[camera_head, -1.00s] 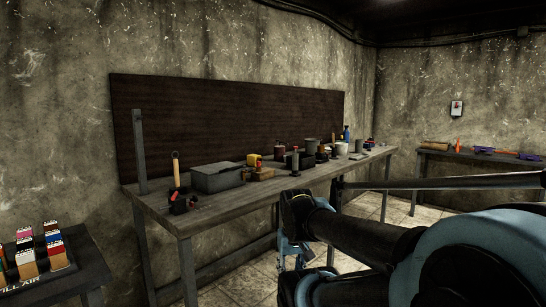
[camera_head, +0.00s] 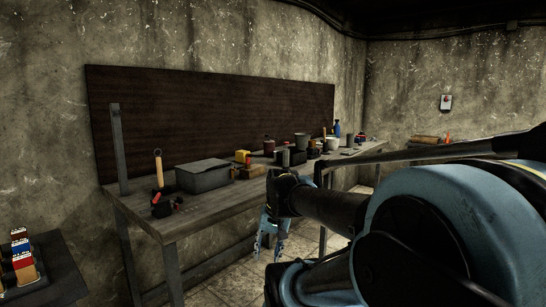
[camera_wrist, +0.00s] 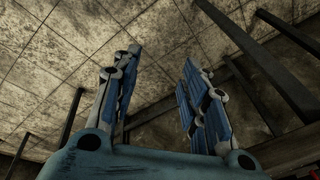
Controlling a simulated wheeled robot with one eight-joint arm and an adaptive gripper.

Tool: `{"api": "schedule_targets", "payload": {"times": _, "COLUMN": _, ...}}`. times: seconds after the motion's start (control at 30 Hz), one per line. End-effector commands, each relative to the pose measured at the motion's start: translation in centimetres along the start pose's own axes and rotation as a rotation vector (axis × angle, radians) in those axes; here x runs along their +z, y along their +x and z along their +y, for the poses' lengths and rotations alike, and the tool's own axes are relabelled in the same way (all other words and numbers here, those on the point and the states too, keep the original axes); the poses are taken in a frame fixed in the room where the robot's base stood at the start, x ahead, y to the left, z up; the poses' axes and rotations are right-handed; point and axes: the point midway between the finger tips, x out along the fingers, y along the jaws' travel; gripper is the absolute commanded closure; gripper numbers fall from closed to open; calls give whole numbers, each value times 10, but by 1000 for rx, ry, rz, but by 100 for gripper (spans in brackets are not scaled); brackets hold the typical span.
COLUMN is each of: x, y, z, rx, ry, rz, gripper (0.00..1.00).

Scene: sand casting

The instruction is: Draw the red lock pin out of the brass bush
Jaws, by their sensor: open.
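My gripper (camera_head: 271,248) hangs in front of the workbench, below the level of its top, fingers pointing down. It is open and empty; the wrist view shows its two blue fingers (camera_wrist: 160,62) spread apart over the tiled floor. On the bench, a small red piece (camera_head: 248,160) stands by a yellow block and a brown block. Another small red piece (camera_head: 179,200) lies on a dark object near the front left of the bench. Both are too small to tell which is the lock pin. I cannot make out the brass bush.
The wooden workbench (camera_head: 205,206) runs along the wall. It carries a grey lidded box (camera_head: 203,177), a wooden-handled tool (camera_head: 159,168) and several pots and cans at the right. A dark side table (camera_head: 62,272) with coloured blocks stands at left. Bench legs show near my fingers in the wrist view.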

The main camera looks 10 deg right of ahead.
Motion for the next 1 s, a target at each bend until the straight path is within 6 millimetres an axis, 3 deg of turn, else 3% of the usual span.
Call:
{"api": "schedule_targets", "payload": {"times": 0.3, "x": -104, "y": -38, "z": -54, "rx": -271, "ry": 583, "rz": -7, "gripper": 60}}
{"api": "schedule_targets", "payload": {"times": 0.53, "x": -192, "y": -64, "z": -73, "rx": -478, "ry": 1001, "rz": -65, "gripper": 60}}
{"api": "schedule_targets", "payload": {"times": 0.77, "x": -287, "y": -90, "z": -71, "rx": -695, "ry": 1404, "rz": -174, "gripper": 60}}
{"api": "schedule_targets", "payload": {"times": 1.0, "x": -383, "y": -113, "z": -47, "rx": -927, "ry": 1782, "rz": -348, "gripper": 60}}
